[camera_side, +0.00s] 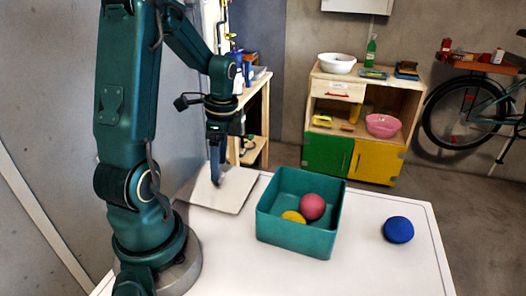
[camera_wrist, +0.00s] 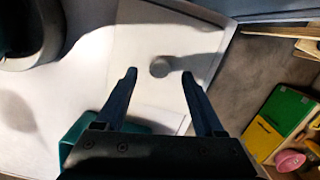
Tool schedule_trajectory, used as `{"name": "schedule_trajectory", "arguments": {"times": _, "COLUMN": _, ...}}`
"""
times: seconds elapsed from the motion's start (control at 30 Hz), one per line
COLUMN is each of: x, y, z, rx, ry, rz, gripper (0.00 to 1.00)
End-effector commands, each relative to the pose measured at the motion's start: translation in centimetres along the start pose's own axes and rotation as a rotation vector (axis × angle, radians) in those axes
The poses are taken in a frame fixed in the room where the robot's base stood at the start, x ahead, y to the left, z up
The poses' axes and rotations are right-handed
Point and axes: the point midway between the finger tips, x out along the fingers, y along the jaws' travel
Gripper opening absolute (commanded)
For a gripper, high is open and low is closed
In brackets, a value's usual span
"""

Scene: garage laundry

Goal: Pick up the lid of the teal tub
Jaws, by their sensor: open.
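The teal tub (camera_side: 290,240) stands open on the white table, with a pink ball (camera_side: 312,206) and a yellow ball (camera_side: 293,217) inside. A flat, square, off-white lid (camera_side: 232,200) lies to the left of the tub. In the wrist view, the lid (camera_wrist: 135,45) has a small round grey knob (camera_wrist: 159,68). My gripper (camera_side: 216,182) is over the lid, pointing down. In the wrist view, my gripper (camera_wrist: 160,75) is open, and the knob appears between its fingertips. I cannot tell how high the fingertips are above the lid. Part of the tub shows behind my gripper (camera_wrist: 85,127).
A blue round object (camera_side: 398,230) lies on the table (camera_side: 360,270) to the right of the tub. The front right of the table is clear. A wooden cabinet (camera_side: 350,90) and a bicycle (camera_side: 470,105) stand on the floor beyond.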

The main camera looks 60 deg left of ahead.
Motion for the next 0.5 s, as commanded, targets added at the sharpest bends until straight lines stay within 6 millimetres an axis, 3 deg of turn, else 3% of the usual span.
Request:
{"name": "schedule_trajectory", "arguments": {"times": 0.2, "x": 2.1, "y": 0.0, "z": 0.0, "rx": -0.001, "ry": -0.002, "rz": 0.002, "gripper": 0.7}}
{"name": "schedule_trajectory", "arguments": {"times": 0.5, "x": 2.3, "y": 0.0, "z": 0.0, "rx": -0.001, "ry": -0.001, "rz": 0.0, "gripper": 0.7}}
